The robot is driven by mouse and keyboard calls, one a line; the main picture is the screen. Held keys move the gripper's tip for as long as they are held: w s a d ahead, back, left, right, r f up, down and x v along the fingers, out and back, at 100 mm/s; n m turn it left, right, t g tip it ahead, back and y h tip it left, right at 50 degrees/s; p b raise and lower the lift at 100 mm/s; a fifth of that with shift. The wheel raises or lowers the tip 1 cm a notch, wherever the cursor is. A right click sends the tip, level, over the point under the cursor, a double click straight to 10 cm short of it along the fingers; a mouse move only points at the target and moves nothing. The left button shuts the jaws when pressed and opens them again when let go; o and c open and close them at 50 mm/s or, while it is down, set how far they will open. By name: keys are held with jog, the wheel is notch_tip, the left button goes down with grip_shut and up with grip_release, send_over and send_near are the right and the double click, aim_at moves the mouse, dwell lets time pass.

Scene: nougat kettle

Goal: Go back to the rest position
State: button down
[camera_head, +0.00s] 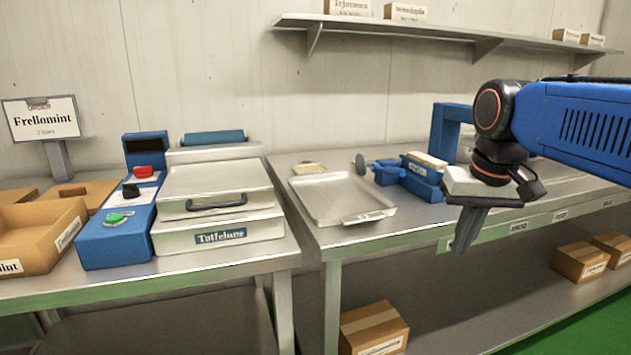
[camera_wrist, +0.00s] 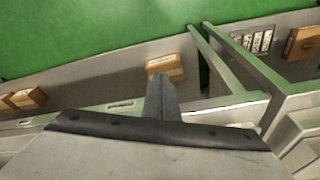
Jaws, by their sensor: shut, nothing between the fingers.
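My gripper (camera_head: 468,232) hangs at the right of the head view, fingers pointing down, in front of the right bench's front edge. Its fingers are together with nothing between them. In the wrist view my gripper (camera_wrist: 158,82) points out past the bench edge, over the lower shelf and the green floor. My blue arm reaches in from the right edge of the head view. The gripper is apart from the objects on the bench.
The metal tray (camera_head: 335,197) and a blue device (camera_head: 424,180) stand on the right bench. The closed machine labelled Toffelune (camera_head: 219,210) and its blue button panel (camera_head: 117,231) stand on the left bench. Boxes (camera_head: 373,328) sit on the lower shelf. A wall shelf (camera_head: 400,27) runs above.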

jog(key=c, duration=2.3)
grip_release()
jog(key=s+d+f+t, duration=0.1)
jog(key=s+f+t, duration=0.1)
jog(key=s+f, duration=1.1)
notch_tip(320, 180, down, 4)
jog(key=shift+d+r+n, duration=0.1)
jog(key=shift+d+n, duration=0.2)
jog(key=shift+n, duration=0.1)
jog(key=o, duration=0.5)
jog(key=shift+w, duration=0.1)
jog(key=shift+o, duration=1.1)
jog(key=w+a+r+n, duration=0.2)
jog(key=w+r, duration=1.7)
jog(key=r, duration=0.3)
jog(key=shift+a+r, duration=0.2)
jog(key=shift+r, duration=0.15)
jog(key=w+a+r+n, duration=0.1)
jog(key=w+a+r, duration=0.1)
jog(key=w+r, duration=0.6)
jog(key=w+a+r+n, duration=0.25)
jog(key=w+r, duration=0.35)
jog(key=w, duration=0.3)
jog(key=shift+m+h, duration=0.3)
jog(key=shift+m, duration=0.15)
jog(key=x, duration=1.1)
jog(key=w+x, duration=0.1)
jog(key=x, duration=0.5)
jog(key=shift+a+r, duration=0.1)
jog(key=shift+a, duration=0.15)
